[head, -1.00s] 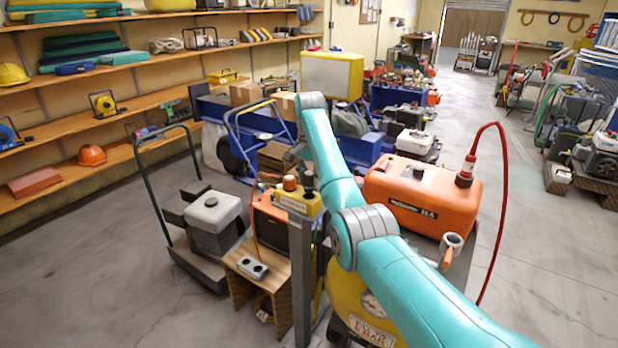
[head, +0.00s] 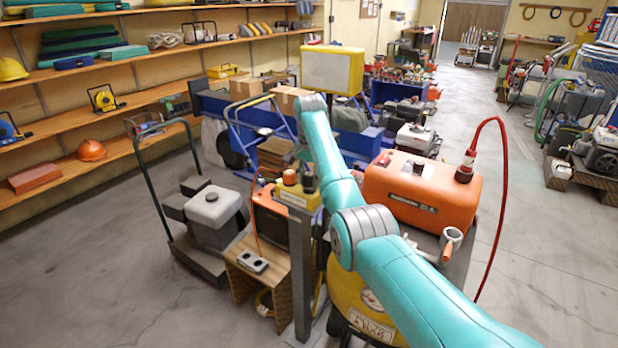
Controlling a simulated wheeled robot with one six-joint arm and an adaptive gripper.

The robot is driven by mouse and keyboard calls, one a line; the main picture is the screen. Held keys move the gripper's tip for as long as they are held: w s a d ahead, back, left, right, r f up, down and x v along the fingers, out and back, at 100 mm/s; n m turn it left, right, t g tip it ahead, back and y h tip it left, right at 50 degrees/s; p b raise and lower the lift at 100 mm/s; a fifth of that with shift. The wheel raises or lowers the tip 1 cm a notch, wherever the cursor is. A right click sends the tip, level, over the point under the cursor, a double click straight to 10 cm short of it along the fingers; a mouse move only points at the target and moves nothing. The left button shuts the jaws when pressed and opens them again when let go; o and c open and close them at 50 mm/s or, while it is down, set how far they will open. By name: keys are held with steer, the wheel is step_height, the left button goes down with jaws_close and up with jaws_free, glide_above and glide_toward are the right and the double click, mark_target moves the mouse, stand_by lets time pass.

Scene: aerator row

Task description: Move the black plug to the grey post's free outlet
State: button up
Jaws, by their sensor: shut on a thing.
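The grey post (head: 303,275) stands left of my arm, with a yellow outlet box (head: 298,197) on its top. An orange plug (head: 289,177) sits on the left of that box. The black plug (head: 308,184) is upright at the right of the box, beside the orange one. My gripper (head: 302,160) points down just above the black plug, small and partly hidden by my teal arm. It is shut on the black plug. I cannot tell whether the plug's lower end touches the outlet or is a little above it.
An orange tank unit (head: 420,188) with a red hose (head: 504,190) stands right of my arm. A white socket block (head: 252,262) lies on a wooden stand (head: 262,285) left of the post. A grey-topped machine (head: 214,210) sits on a cart. Floor is free at the left front.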

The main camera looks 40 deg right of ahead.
steer(key=shift+f, duration=0.9)
steer(key=o, duration=1.3)
steer(key=shift+c, duration=0.2)
